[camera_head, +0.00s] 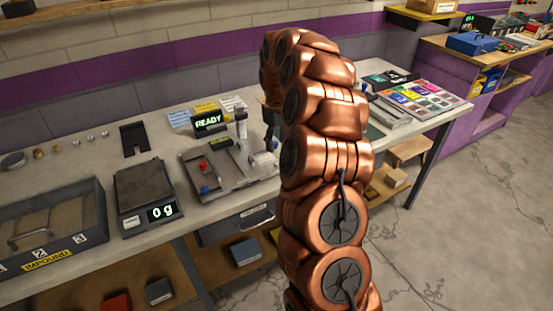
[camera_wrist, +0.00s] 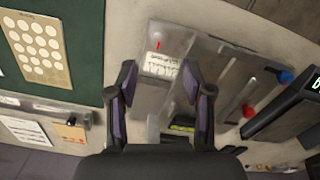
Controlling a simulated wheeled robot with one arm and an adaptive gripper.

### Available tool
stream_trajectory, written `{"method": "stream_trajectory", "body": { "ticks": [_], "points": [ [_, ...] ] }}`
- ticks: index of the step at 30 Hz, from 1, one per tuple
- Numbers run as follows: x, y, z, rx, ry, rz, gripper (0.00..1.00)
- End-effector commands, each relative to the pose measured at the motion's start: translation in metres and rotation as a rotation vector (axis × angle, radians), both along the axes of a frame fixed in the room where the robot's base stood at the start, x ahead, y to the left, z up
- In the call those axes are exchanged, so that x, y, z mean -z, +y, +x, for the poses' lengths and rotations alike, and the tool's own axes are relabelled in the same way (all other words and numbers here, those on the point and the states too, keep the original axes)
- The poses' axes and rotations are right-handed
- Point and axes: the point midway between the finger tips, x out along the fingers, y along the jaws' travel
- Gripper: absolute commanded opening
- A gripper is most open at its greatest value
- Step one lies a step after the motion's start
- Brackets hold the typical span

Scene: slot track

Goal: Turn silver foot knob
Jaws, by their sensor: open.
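The grey slot-track fixture (camera_head: 228,172) sits on the bench, with a red knob and a blue knob at its left end. The wrist view shows its plate (camera_wrist: 222,62), the red knob (camera_wrist: 248,111) and the blue knob (camera_wrist: 285,77). A clear block with a white label (camera_wrist: 161,66) lies at its other end. I cannot make out the silver foot knob for certain in either view. My gripper (camera_wrist: 159,68) is open and empty, its fingers on either side of the labelled area.
A READY display (camera_head: 208,122) stands behind the fixture. A scale reading 0 g (camera_head: 145,187) and an impound bin (camera_head: 50,228) are to the left. Colour swatches (camera_head: 420,97) lie to the right. A green mat with a disc card (camera_wrist: 38,48) is left in the wrist view.

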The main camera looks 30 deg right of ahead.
Motion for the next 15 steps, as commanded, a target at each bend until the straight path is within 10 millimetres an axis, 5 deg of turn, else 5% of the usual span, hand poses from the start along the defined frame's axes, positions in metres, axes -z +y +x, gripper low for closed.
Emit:
{"method": "stream_trajectory", "body": {
  "ticks": [8, 15],
  "points": [
    [0.017, -0.001, 0.0, 0.001, 0.001, 0.0, 0.51],
    [0.051, 0.0, -0.002, 0.002, 0.003, 0.002, 0.51]
  ]
}}
